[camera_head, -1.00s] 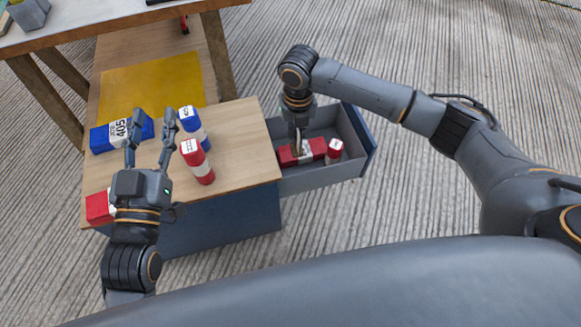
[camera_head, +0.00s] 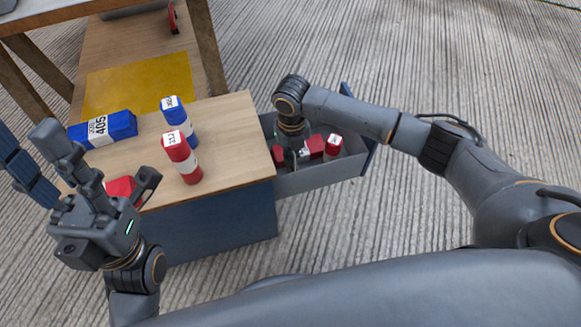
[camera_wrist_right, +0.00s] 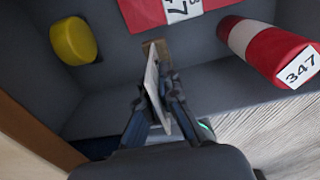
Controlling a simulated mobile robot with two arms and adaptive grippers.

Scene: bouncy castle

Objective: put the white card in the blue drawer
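The blue drawer (camera_head: 325,178) is pulled out from the right side of the wooden-topped blue cabinet; its inside is grey. My right gripper (camera_wrist_right: 158,88) is down inside it. A thin white card (camera_wrist_right: 153,80) stands nearly edge-on between its fingers, which look closed on it. The card also shows as a pale sliver below the gripper in the head view (camera_head: 293,160). Whether its lower edge touches the drawer floor I cannot tell. My left gripper (camera_head: 100,165) is over the cabinet's left front, its fingers spread and nothing clearly between them.
In the drawer are a labelled red block (camera_wrist_right: 165,8), a red-white cylinder (camera_wrist_right: 270,50) and a yellow round piece (camera_wrist_right: 73,41). On the cabinet top are a blue block (camera_head: 105,130), a blue-white cylinder (camera_head: 180,122), a red-white cylinder (camera_head: 182,157) and a red block (camera_head: 121,187).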

